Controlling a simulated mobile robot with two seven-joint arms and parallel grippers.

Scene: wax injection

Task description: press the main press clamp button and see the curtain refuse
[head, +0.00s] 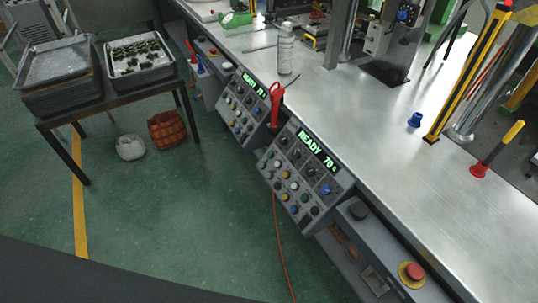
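Neither of my grippers is in view. The near control panel (303,176) is tilted on the front of the steel bench. Its green display (318,150) reads "READY 70" with a small unit mark. Below are dark knobs and several coloured buttons, including a blue one (325,188) and a yellow one (294,186). A similar far panel (241,108) also reads READY on its display. Button labels are too small to read, so I cannot tell which is the clamp button. A yellow-and-black post (468,72), possibly part of the curtain, stands on the bench at right.
A spray can (285,50), a blue cap (415,120) and a red-handled tool (275,102) are nearby. A tray table (110,100) stands left.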

